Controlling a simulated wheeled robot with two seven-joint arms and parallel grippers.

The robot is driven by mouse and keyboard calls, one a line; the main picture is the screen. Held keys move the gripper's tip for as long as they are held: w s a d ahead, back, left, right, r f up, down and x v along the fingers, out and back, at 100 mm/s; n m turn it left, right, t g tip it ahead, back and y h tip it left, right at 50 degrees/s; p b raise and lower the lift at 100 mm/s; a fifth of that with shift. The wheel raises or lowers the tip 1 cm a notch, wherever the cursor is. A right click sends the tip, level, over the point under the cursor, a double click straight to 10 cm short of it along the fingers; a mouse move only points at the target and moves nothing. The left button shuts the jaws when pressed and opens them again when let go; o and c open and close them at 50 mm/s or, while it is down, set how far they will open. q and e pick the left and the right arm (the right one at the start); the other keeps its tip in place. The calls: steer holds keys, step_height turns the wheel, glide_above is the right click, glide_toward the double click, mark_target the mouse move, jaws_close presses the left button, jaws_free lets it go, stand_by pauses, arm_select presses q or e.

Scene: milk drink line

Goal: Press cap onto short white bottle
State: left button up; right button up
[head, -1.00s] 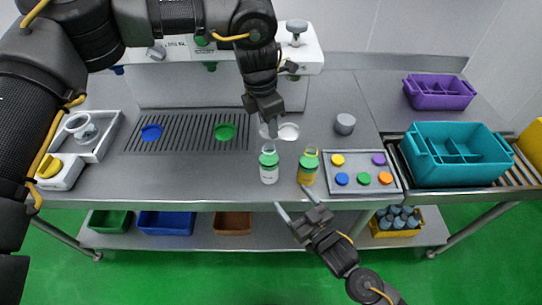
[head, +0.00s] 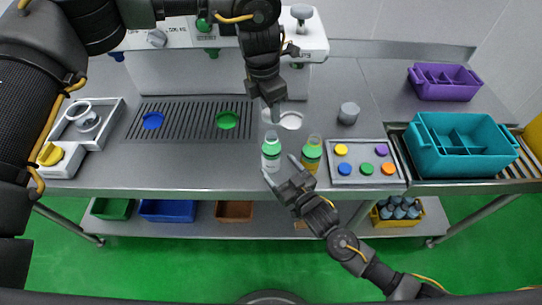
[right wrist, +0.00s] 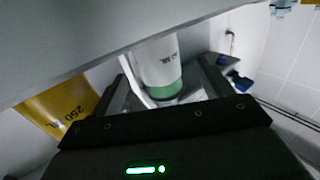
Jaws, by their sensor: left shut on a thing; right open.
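The short white bottle (head: 271,160) with a green band and pale top stands near the table's front edge. My right gripper (head: 280,167) is open in front of it, low by the table edge. In the right wrist view the bottle (right wrist: 160,62) shows between the open fingers (right wrist: 160,75), with a gap on view. My left gripper (head: 271,112) points down just behind and above the bottle. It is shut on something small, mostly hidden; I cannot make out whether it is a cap.
A yellow bottle with a green band (head: 311,154) stands close on the right; it also shows in the right wrist view (right wrist: 58,105). A grey tray (head: 345,182) of coloured caps lies beyond it. A white disc (head: 291,120) and grey cylinder (head: 348,113) are behind.

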arm_select(q)
steer(key=shift+w+d+f, duration=0.1)
steer(key=shift+d, duration=0.05)
arm_select(e)
steer(key=x, duration=0.3)
steer(key=shift+w, duration=0.4)
steer(key=shift+w+a, duration=0.35)
steer(key=shift+a, duration=0.05)
steer(key=shift+c, duration=0.2)
steer(key=c, duration=1.4)
arm_select(q)
glide_above(273, 134)
steer(key=shift+a+f, duration=0.2)
steer(key=shift+f, duration=2.25)
arm_select(e)
steer(key=shift+c, duration=0.3)
